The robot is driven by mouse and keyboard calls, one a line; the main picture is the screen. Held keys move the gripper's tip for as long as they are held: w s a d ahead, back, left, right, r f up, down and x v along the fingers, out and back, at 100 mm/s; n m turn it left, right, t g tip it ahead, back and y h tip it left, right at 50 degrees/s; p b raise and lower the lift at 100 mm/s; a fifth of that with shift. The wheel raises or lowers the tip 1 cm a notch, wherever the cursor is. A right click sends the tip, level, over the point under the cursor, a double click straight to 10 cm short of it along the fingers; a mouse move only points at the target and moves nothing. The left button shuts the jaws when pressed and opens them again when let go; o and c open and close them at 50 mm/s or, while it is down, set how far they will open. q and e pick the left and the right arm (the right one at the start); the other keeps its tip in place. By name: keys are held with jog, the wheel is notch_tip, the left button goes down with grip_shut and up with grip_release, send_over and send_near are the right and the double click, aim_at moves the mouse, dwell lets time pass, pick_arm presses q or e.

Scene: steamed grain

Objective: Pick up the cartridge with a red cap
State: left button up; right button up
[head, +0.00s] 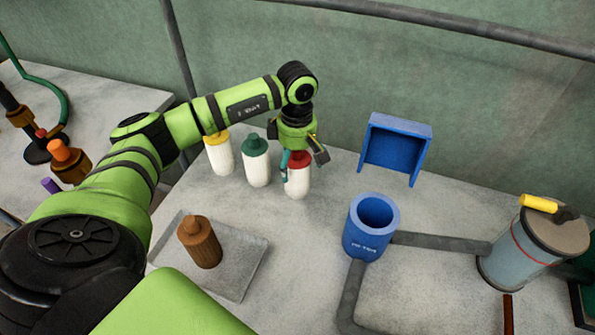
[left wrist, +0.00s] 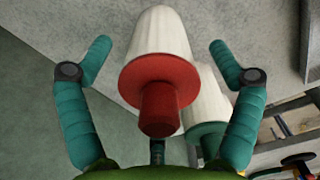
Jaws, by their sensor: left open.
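The cartridge with a red cap (head: 297,182) is white and stands upright on the table, at the right end of a row of cartridges. My left gripper (head: 303,160) is above it, pointing down, with its fingers around the level of the cap. In the left wrist view the red-capped cartridge (left wrist: 158,75) lies between the two open teal fingers (left wrist: 155,60), with gaps on both sides. A green-capped cartridge (head: 256,165) stands just left of it and also shows behind it in the left wrist view (left wrist: 207,100). My right gripper is not in view.
A yellow-capped cartridge (head: 219,155) stands further left. A brown bottle (head: 200,243) is on a grey tray (head: 243,275). A blue cylinder (head: 368,232) with grey pipes stands to the right, with a blue hood (head: 396,147) behind it. A clear tank (head: 520,258) stands far right.

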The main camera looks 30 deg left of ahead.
pick_arm(q)
jog(key=c, duration=1.4)
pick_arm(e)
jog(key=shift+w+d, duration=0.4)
pick_arm(q)
jog(key=shift+r, duration=0.1)
